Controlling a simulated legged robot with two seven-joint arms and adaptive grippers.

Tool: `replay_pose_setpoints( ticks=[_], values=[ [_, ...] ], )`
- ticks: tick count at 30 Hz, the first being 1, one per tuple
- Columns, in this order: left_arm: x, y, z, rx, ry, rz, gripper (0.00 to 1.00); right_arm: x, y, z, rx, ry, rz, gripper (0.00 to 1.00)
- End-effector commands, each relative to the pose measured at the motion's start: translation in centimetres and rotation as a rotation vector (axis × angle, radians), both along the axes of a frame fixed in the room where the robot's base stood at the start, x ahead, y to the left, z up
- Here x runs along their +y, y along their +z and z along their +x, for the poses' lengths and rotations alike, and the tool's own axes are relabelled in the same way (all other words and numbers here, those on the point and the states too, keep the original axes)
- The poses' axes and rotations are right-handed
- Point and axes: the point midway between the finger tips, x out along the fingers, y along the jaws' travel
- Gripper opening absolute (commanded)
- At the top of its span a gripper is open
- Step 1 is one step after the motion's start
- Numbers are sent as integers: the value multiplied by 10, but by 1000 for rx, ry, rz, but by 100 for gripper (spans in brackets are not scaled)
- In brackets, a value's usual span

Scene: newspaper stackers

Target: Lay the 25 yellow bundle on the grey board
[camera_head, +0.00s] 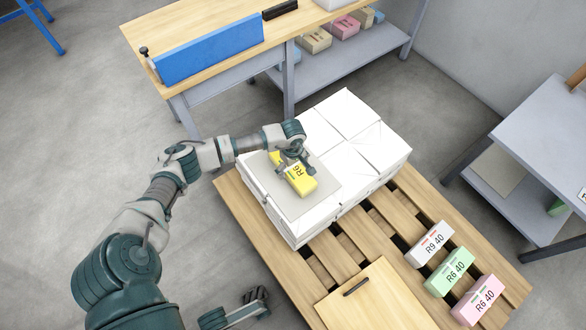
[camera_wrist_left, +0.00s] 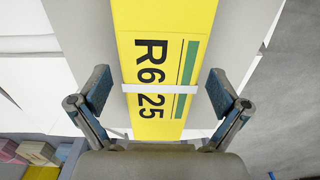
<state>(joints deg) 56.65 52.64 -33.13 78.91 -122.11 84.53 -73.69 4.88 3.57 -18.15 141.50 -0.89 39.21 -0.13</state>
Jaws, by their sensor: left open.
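The yellow bundle (camera_head: 299,179) lies flat on the grey board (camera_head: 324,190), on top of a block of white wrapped stacks. In the left wrist view the yellow bundle (camera_wrist_left: 150,45) shows the print R6 25, a green stripe and a white band.
The white stacks (camera_head: 351,110) stand on a wooden pallet (camera_head: 340,250). White, green and pink bundles (camera_head: 474,300) lie at its right end, near a wooden panel with a dark handle (camera_head: 375,305). A workbench (camera_head: 200,25) stands behind, and a grey table (camera_head: 545,120) at right.

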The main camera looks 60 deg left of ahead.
Motion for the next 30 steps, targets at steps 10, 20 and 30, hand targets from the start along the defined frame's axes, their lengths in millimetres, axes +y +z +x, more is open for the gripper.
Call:
replay_pose_setpoints(
  ticks=[10, 20, 30],
  values=[
    [1, 76, 2, -4, -1, 1, 100, 0, 0, 1, 0, -1, -1, 50],
    [0, 108, 2, 0, 0, -1, 100, 0, 0, 1, 0, 0, -2, 50],
    [-33, 97, 0, 2, -9, -84, 100, 0, 0, 1, -1, 0, -2, 50]
  ],
)
